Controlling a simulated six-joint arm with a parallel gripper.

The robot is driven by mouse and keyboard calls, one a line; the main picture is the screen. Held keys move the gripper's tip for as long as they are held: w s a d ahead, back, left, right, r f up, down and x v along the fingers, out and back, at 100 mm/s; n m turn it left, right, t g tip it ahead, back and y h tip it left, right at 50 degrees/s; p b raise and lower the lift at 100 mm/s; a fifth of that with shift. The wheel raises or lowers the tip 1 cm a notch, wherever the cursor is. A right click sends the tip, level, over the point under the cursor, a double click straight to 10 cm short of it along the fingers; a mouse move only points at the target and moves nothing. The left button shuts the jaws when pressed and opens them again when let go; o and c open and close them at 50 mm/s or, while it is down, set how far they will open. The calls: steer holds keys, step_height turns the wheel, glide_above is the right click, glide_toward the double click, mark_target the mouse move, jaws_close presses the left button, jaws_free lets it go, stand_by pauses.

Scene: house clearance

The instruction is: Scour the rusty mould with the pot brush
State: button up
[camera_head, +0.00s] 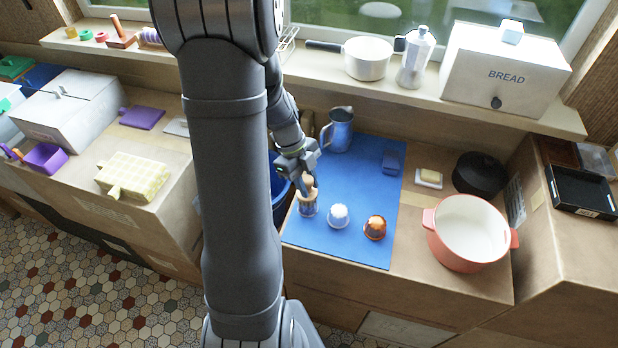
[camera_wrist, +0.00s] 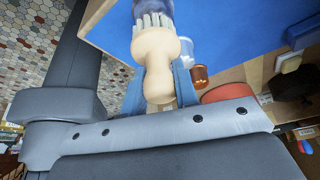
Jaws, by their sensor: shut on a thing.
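My gripper (camera_head: 305,187) is shut on the pot brush, whose pale wooden handle (camera_wrist: 158,55) stands between the two fingers in the wrist view. Its light bristles (camera_wrist: 152,22) point away from the gripper, over a grey-blue mould (camera_head: 307,209). Whether the bristles touch that mould I cannot tell; the brush partly hides it. Two other moulds stand to its right on the blue mat (camera_head: 345,255): a whitish, clear-looking one (camera_head: 338,217) and an orange-brown, rusty-looking one (camera_head: 376,228). The orange-brown mould also shows in the wrist view (camera_wrist: 199,75), apart from the brush.
A metal jug (camera_head: 340,130) stands at the mat's back, with a blue block (camera_head: 391,162) at its right. Right of the mat are a soap dish (camera_head: 429,184), a dark pot (camera_head: 479,174) and a coral pot (camera_head: 441,245). A blue bin (camera_head: 279,190) is left of the mat.

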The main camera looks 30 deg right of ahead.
steer(key=shift+s+a, duration=0.5)
steer(key=shift+a, duration=0.05)
steer(key=w+d, duration=0.3)
steer(key=shift+s+a, duration=1.45)
steer(key=shift+s, duration=0.05)
steer(key=shift+r, duration=4.05)
